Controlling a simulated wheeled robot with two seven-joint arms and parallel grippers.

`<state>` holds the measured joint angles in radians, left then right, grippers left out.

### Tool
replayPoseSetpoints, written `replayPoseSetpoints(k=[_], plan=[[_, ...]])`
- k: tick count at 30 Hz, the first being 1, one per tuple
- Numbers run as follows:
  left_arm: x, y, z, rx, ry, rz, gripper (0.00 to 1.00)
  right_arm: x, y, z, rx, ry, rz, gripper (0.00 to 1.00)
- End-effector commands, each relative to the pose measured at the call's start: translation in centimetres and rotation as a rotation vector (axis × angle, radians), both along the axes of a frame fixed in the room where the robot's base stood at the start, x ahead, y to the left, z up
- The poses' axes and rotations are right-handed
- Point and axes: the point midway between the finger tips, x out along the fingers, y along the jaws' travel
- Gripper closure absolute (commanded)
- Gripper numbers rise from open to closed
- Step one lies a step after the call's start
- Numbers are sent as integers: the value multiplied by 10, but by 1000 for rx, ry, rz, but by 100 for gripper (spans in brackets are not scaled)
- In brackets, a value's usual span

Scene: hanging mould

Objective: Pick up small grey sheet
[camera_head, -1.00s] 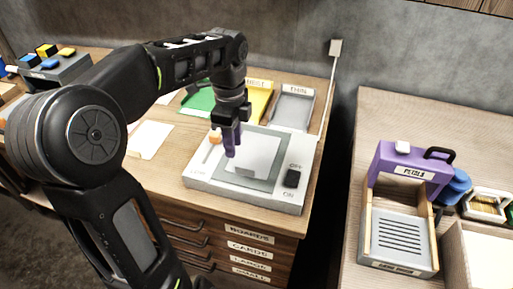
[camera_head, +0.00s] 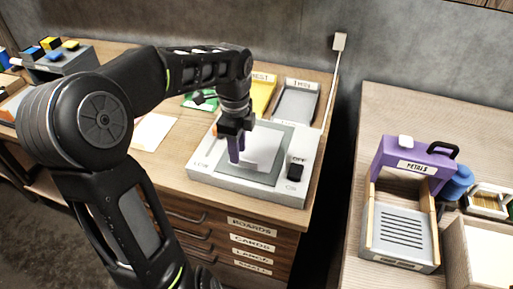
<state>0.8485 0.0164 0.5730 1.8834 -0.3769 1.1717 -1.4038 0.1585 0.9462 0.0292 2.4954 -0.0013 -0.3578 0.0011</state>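My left gripper (camera_head: 236,158) reaches down over a pale device with an ON/OFF switch. Its purple fingers are at the left edge of a small pale grey-white sheet (camera_head: 265,148). The sheet lies over the device's darker grey plate (camera_head: 283,140). The fingers hide the sheet's left edge, and I cannot tell whether they touch or grip it. I see the fingers nearly side-on, so their opening does not show. A grey tray (camera_head: 297,103) with a label stands behind the device. My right gripper is not in view.
The device's raised body (camera_head: 290,192) sits near the front of the wooden bench, with a black switch (camera_head: 296,172) at its right. A yellow tray (camera_head: 263,92) stands behind. On the right bench stands a purple METALS holder (camera_head: 412,165). A gap separates the benches.

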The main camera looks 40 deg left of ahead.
Motion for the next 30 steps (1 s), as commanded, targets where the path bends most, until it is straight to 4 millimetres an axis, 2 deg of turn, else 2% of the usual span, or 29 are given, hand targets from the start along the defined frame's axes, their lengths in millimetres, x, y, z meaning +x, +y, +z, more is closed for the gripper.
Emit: replayPoseSetpoints(k=[3,7,25,30], plan=[[-1,-1,-20,-3,3,0,70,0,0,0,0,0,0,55],[-1,-1,-32,-2,2,1,70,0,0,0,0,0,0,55],[0,-1,-33,-1,0,0,70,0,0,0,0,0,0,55],[0,-1,-33,-1,0,0,82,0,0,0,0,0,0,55]])
